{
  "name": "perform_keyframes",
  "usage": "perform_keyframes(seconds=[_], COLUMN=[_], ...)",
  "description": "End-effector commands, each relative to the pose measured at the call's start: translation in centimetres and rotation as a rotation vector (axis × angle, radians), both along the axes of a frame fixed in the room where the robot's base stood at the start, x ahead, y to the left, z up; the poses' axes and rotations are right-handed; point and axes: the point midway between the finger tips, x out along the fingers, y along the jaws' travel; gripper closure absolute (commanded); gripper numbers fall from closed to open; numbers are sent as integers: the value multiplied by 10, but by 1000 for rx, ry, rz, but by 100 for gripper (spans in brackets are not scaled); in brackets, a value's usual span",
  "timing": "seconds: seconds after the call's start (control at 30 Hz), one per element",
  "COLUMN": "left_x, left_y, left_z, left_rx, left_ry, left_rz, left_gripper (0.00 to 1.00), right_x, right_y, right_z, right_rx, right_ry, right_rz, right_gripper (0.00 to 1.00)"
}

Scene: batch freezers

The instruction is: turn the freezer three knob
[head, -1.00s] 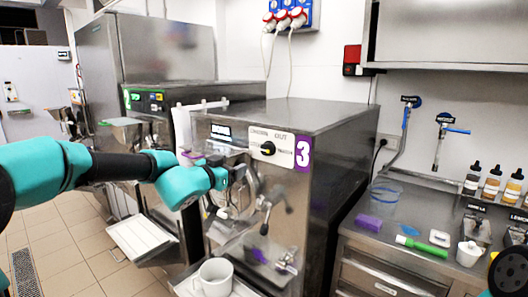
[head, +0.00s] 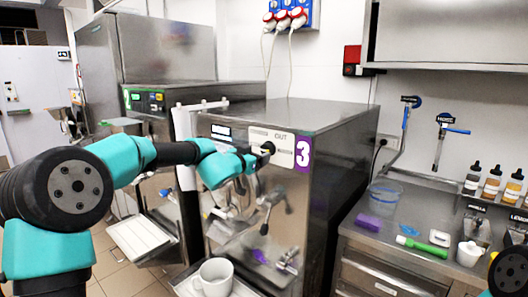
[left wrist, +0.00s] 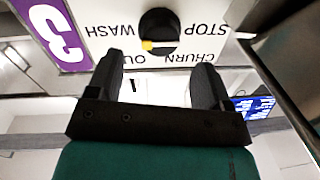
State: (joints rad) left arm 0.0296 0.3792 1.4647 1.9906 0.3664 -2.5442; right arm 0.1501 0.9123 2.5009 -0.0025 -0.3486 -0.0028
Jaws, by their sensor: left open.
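The freezer three knob is black and round with a yellow mark. In the head view the knob (head: 268,147) sits on a white label plate (head: 284,150) beside a purple "3" sign. In the left wrist view the knob (left wrist: 160,27) is at the top middle, its yellow mark toward the lower left, near the OUT lettering. The words WASH, STOP, CHURN and OUT appear upside down there, OUT partly hidden by a finger. My left gripper (head: 254,161) is open and empty just in front of the plate. Its fingers (left wrist: 160,72) point at the knob, one toward each side, apart from it.
A white cup (head: 214,278) stands below freezer three's spout and lever. Freezer two (head: 150,101) is to the left. The steel counter (head: 395,256) at right carries a purple block (head: 369,222), a green marker (head: 421,246) and several bottles.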

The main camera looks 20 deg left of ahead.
Motion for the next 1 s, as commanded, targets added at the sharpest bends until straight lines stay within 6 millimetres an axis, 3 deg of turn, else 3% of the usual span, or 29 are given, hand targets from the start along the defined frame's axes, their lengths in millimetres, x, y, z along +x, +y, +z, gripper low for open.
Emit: perform_keyframes(seconds=[0.3, 0.73, 1.0], left_x=[40, 48, 48], left_y=[-14, -16, -16], left_z=[0, 0, 0], left_rx=[0, -1, 0], left_ry=[0, 0, 0], left_rz=[-1, 0, 0], left_gripper=[27, 27, 51], right_x=[0, 0, 0], right_y=[0, 0, 0], right_z=[0, 0, 0], right_rx=[0, 0, 0], right_ry=[0, 0, 0], right_rz=[0, 0, 0], right_gripper=[57, 57, 57])
